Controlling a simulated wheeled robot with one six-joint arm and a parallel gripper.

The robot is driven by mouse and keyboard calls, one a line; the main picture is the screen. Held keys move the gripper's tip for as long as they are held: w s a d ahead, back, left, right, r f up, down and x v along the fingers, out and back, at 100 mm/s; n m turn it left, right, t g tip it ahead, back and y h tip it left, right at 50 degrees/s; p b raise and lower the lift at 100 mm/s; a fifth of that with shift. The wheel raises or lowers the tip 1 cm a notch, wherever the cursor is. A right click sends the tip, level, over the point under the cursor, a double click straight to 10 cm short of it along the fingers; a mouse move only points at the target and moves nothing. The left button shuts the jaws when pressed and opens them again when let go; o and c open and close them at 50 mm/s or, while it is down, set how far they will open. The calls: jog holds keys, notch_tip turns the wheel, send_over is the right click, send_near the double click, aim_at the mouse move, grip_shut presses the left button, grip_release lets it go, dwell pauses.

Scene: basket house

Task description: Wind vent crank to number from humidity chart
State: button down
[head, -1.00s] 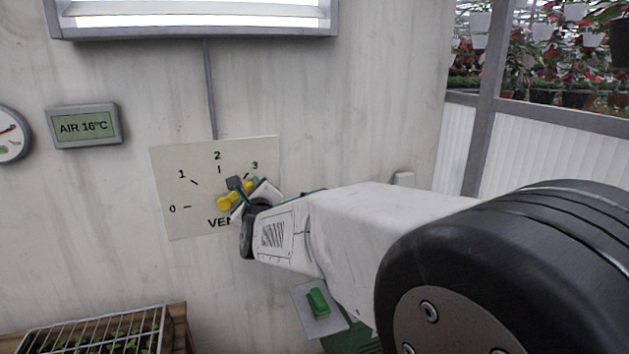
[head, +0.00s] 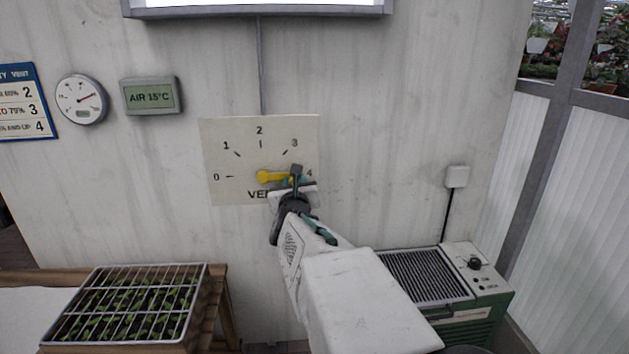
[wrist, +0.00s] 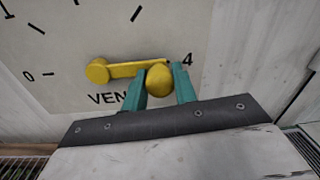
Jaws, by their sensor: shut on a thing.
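The yellow vent crank (head: 272,176) is on a cream dial plate (head: 225,130) marked 0 to 4. In the wrist view, its arm (wrist: 125,69) runs right from the hub (wrist: 97,71) and points at or very near the 4 (wrist: 188,59). My gripper (head: 294,184) is at the crank's outer end. In the wrist view its teal fingers (wrist: 160,75) are shut on the round yellow knob (wrist: 160,85). The humidity chart (head: 28,103) is cut off at the left; its rows end in 2, 3 and 4. A round gauge (head: 82,99) has a red needle pointing up-right.
An AIR 15°C display (head: 151,95) hangs left of the dial. A seedling tray with a wire cover (head: 125,300) stands lower left on a wooden bench. A green and white heater unit (head: 455,290) stands lower right, below a wall socket (head: 457,176).

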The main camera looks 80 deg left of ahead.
jog(key=shift+w+f, duration=0.1)
dwell(0.3)
jog(key=c, duration=1.1)
grip_release()
jog(key=shift+d, duration=0.1)
jog(key=shift+s+d, duration=0.2)
jog(key=shift+d, duration=1.05)
jog(key=shift+s+d, duration=0.15)
jog(key=shift+d, duration=1.15)
jog(key=shift+s+d, duration=0.2)
jog(key=shift+d, duration=1.05)
